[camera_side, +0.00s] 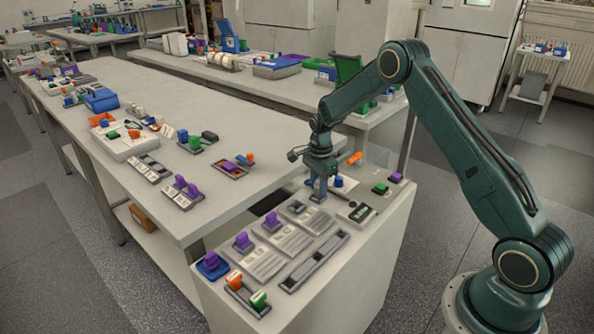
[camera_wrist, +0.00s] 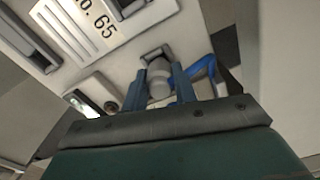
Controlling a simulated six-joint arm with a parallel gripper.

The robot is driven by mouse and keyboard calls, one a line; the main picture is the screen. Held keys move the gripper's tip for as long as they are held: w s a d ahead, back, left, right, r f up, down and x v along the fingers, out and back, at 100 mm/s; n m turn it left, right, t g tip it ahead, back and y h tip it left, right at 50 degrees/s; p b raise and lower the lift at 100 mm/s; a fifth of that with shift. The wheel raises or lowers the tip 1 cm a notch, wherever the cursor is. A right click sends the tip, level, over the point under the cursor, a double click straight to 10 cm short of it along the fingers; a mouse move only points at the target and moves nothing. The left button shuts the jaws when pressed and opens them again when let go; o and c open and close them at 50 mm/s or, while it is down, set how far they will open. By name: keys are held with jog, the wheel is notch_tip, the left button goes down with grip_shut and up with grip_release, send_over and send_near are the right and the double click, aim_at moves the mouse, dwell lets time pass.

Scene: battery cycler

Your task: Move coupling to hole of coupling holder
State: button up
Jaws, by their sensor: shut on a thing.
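My gripper (camera_side: 318,194) points down over the near bench, low above its top. In the wrist view its two blue-grey fingers (camera_wrist: 160,84) are shut on a light grey, rounded piece, which I take for the coupling (camera_wrist: 158,79). A small grey square-edged frame shows just beyond the coupling, perhaps the coupling holder (camera_wrist: 154,50). The coupling's far end is at or over this frame; I cannot tell whether it is inside a hole. In the side view the fingers hide the coupling.
A blue part (camera_side: 338,181) stands close to my gripper, and a blue curved part (camera_wrist: 207,69) shows beside the right finger. Grey plates with purple handles (camera_side: 272,220) lie left. A long grey rail (camera_side: 315,261) lies in front. A green-topped block (camera_side: 380,188) lies right.

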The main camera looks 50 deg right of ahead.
jog(key=shift+f, duration=0.3)
dwell(0.6)
jog(key=o, duration=1.1)
jog(key=shift+r, duration=0.15)
notch_tip(320, 180, up, 14)
jog(key=shift+f, duration=0.2)
